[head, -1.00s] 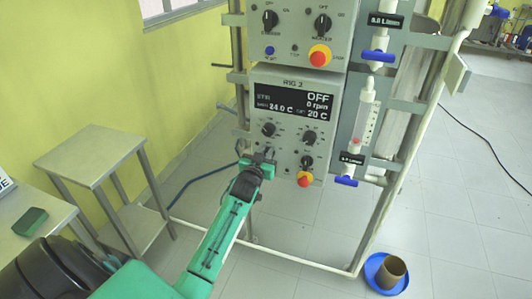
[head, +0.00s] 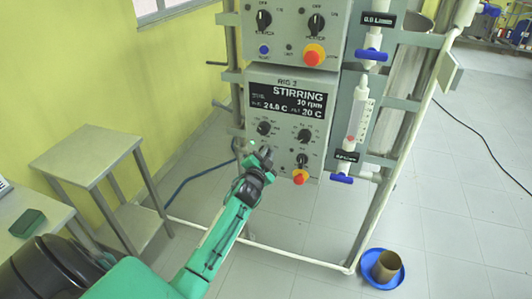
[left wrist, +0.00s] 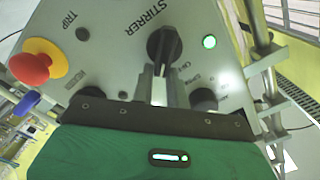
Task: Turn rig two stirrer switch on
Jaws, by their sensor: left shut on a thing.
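The rig two control box (head: 286,122) hangs on the frame, its display (head: 288,99) reading "STIRRING" with a low rpm figure. In the head view my left gripper (head: 263,160) is at the box's lower left and hides the switch. My right gripper is not in view.
A red and yellow stop button (left wrist: 36,62) sits on the same panel, and in the head view (head: 300,177) right of my gripper. Another control box (head: 292,32) is above. A blue-handled valve (head: 342,178) stands to the right.

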